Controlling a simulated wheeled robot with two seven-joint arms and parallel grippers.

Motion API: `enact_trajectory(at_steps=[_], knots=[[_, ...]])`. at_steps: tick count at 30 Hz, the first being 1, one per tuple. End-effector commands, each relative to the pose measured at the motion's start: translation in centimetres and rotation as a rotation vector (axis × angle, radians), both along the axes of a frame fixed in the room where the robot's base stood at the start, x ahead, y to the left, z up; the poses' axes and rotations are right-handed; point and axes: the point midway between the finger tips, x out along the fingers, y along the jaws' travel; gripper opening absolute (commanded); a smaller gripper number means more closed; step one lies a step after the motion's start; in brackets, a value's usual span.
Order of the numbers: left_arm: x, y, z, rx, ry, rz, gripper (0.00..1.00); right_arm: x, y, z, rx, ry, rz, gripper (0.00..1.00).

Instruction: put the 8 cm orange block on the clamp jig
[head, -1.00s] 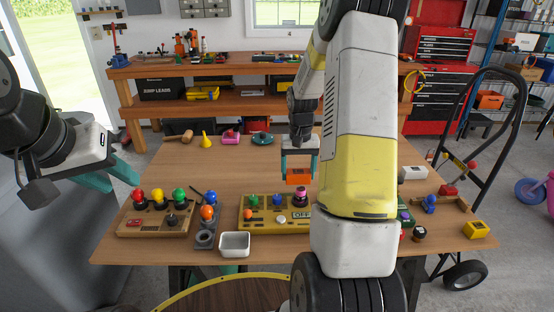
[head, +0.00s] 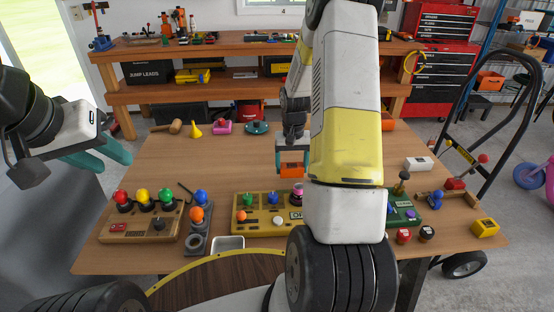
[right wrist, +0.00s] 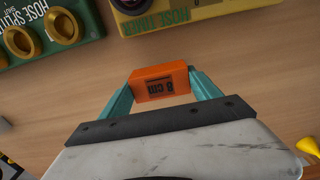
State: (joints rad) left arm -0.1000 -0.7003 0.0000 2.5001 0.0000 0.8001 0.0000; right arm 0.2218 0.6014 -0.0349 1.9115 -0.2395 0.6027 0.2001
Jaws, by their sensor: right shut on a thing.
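The orange block (head: 291,170), marked "8 cm" in the right wrist view (right wrist: 161,83), is held between the teal fingers of my right gripper (head: 291,166). The gripper is shut on it over the middle of the table; the exact height is hard to tell. A wooden fixture with blue and red parts (head: 446,195) at the table's right side looks like the clamp jig, but I cannot be sure. It is well to the right of my right gripper, beyond my arm. My left gripper (head: 104,156) is open and empty at the table's left.
A yellow hose-timer panel (head: 262,222) stands in front of the block, with a green panel (head: 403,214) to its right. A board with coloured knobs (head: 140,222) is at the left. A white block (head: 418,163) and yellow block (head: 485,227) are at right. The table's middle left is clear.

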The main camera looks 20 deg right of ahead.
Motion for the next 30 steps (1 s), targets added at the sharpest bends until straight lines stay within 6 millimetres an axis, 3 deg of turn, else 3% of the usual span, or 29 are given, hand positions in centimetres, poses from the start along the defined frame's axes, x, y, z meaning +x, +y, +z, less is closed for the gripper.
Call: enact_trajectory(at_steps=[7, 18, 19, 21, 30], knots=[[0.0, 0.0, 0.0, 0.000, 0.000, 0.000, 0.36, -0.1, 0.0, -3.3, 0.001, 0.003, 0.001, 0.31], [0.0, 0.0, 0.0, 0.000, 0.000, 0.000, 0.36, 0.0, 0.0, -3.7, 0.000, 0.000, 0.000, 0.31], [0.0, 0.0, 0.0, 0.000, 0.000, 0.000, 0.36, 0.0, 0.0, -3.7, 0.000, -0.001, 0.000, 0.78], [0.0, 0.0, 0.0, 0.000, 0.000, 0.000, 0.36, 0.0, 0.0, -3.6, 0.000, -0.001, 0.000, 0.92], [0.0, 0.0, 0.0, 0.000, 0.000, 0.000, 0.36, 0.0, 0.0, -3.6, 0.000, -0.001, 0.000, 0.94]])
